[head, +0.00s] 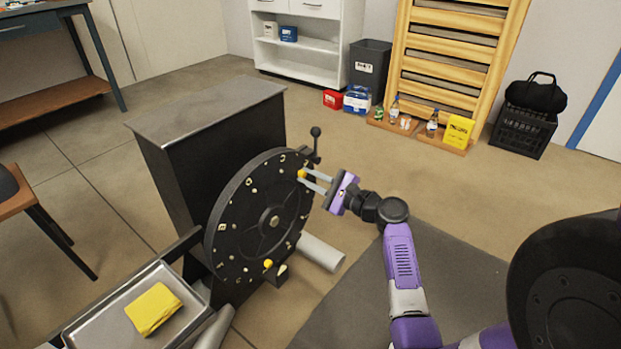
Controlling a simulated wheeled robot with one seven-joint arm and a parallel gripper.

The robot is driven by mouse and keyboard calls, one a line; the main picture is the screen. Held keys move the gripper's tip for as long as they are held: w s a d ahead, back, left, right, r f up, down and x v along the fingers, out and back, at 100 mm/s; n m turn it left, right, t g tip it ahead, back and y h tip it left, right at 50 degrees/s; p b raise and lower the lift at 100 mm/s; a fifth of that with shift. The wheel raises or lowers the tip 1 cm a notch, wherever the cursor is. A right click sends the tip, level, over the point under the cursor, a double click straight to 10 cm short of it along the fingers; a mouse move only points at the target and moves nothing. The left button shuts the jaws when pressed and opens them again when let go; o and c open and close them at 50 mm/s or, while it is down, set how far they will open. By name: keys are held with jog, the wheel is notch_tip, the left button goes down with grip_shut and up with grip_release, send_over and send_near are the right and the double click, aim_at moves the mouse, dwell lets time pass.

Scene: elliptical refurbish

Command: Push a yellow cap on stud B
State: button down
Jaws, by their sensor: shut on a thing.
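A large upright black disc (235,228) stands on the side of a dark cabinet, with several small pale studs and marks around its face. My gripper (304,178) is at the disc's upper right edge, its two pale fingers shut on a yellow cap (301,174). The cap is at or very near the disc's face; I cannot tell whether it sits on a stud. Another yellow cap (268,264) is on the disc's lower part. The stud letters are too small to read, so I cannot tell which is stud B.
A metal tray (88,334) with a folded yellow cloth (153,308) is at the lower left. A black-knobbed lever (316,143) rises beside my gripper. A grey cylinder (322,252) sticks out below the disc. Open floor lies behind my arm.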

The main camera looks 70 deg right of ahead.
jog(key=c, duration=1.3)
grip_release()
jog(key=p+v, duration=0.2)
jog(key=v, duration=0.5)
jog(key=shift+s+p, duration=0.35)
